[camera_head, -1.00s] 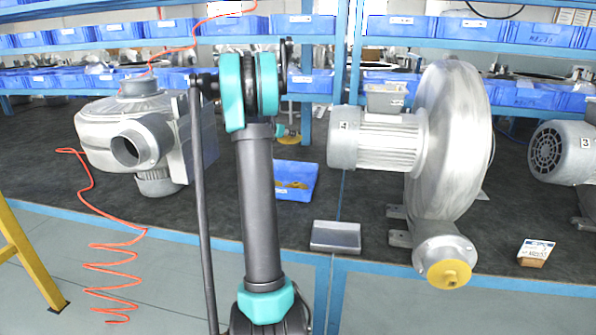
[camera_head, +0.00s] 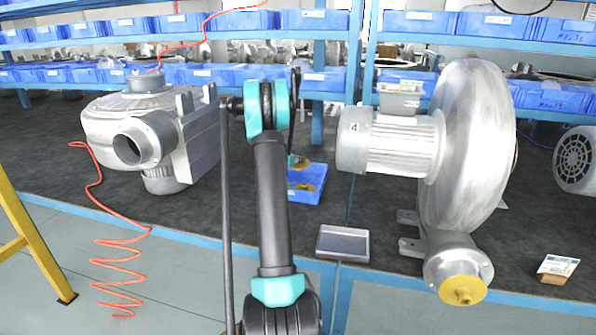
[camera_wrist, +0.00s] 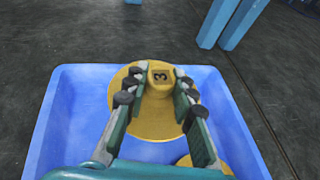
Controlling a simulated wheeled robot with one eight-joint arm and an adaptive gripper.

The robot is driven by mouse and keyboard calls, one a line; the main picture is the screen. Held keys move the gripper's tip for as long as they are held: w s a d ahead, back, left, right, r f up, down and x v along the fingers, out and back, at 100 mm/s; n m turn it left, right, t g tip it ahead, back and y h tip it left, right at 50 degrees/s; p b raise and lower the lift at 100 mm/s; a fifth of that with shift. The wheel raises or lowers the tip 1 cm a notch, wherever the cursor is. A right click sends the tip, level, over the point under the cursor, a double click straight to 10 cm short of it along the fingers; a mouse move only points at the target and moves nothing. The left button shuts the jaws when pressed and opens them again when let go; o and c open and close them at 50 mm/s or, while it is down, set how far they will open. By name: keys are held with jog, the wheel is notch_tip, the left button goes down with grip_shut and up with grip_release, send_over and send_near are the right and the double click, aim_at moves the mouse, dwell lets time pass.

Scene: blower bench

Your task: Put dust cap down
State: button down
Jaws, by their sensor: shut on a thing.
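A yellow round dust cap (camera_wrist: 148,126) with a raised knob marked 3 shows in the wrist view. My gripper (camera_wrist: 161,84) is shut on this knob, one finger on each side. The cap is within the outline of a blue bin (camera_wrist: 62,112); I cannot tell whether it touches the bin floor. A second yellow cap (camera_wrist: 226,168) lies in the bin, partly hidden by my right finger. In the head view the blue bin (camera_head: 307,197) stands on the dark bench behind my arm, and my gripper (camera_head: 298,162) is small and partly hidden there.
A large blower (camera_head: 470,150) marked 4, with a yellow cap (camera_head: 463,290) on its outlet, stands right of the bin. A grey tray (camera_head: 343,243) lies in front. Another blower (camera_head: 140,135) stands left. A shelf post (camera_wrist: 226,20) rises beyond the bin.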

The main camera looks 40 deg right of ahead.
aim_at(298, 178)
jog(key=shift+f, duration=2.65)
jog(key=shift+f, duration=0.5)
jog(key=shift+f, duration=0.15)
jog(key=c, duration=1.3)
grip_release()
jog(key=shift+o, duration=0.2)
